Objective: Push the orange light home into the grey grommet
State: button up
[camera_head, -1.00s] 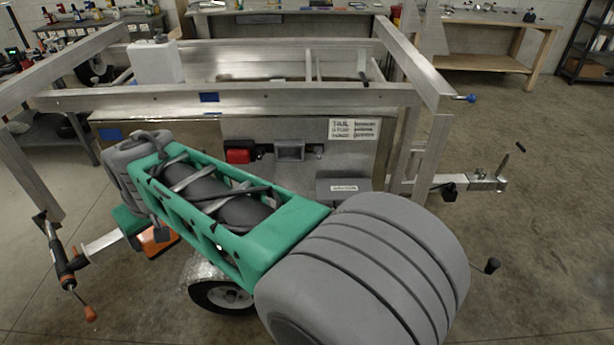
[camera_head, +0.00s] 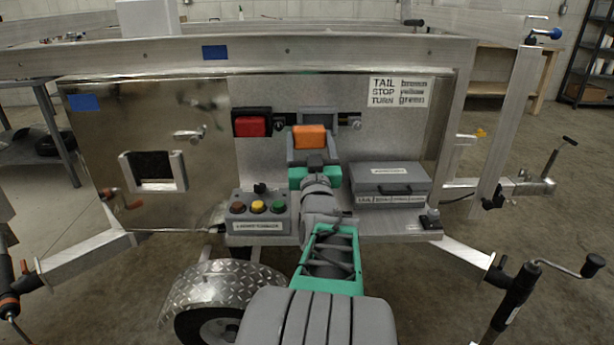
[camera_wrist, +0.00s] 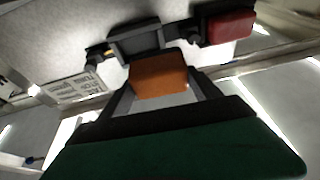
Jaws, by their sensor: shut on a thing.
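The orange light (camera_head: 309,137) is held at the end of my gripper (camera_head: 312,151), between its grey fingers. It also shows in the wrist view (camera_wrist: 158,76), where my gripper (camera_wrist: 160,82) has a finger on each side of it. The grey grommet (camera_head: 318,117) is on the trailer's tail panel, mostly hidden behind the light. In the wrist view the grommet (camera_wrist: 136,40) shows just beyond the light and a little to its left. Whether the light touches the grommet or enters it, I cannot tell.
A red light (camera_head: 251,122) sits left of the grommet. A box with coloured buttons (camera_head: 258,212) and a grey lidded case (camera_head: 390,183) stand on the ledge below. A label (camera_head: 399,91) is at the upper right of the panel.

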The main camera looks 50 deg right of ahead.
aim_at(319, 135)
jog(key=shift+s+d+f+m+h, duration=0.2)
jog(key=shift+s+d+h, duration=0.1)
jog(key=shift+s, duration=0.2)
jog(key=shift+s+d+f+m+h, duration=0.1)
jog(key=shift+s+d+f+h, duration=0.15)
jog(key=shift+s, duration=0.2)
jog(key=shift+s+d+r+g+h, duration=0.1)
jog(key=shift+s+r+g+h, duration=0.2)
jog(key=shift+r, duration=0.1)
jog(key=shift+f, duration=0.1)
jog(key=shift+f+b, duration=0.15)
jog(key=shift+b, duration=0.45)
jog(key=shift+w+d+b, duration=0.4)
jog(key=shift+w+d, duration=1.55)
jog(key=shift+d, duration=0.1)
jog(key=shift+b, duration=1.45)
jog(key=shift+w+d+b, duration=0.45)
jog(key=shift+w+d, duration=0.6)
jog(key=shift+d, duration=0.2)
jog(key=o, duration=1.6)
jog(key=shift+d, duration=0.1)
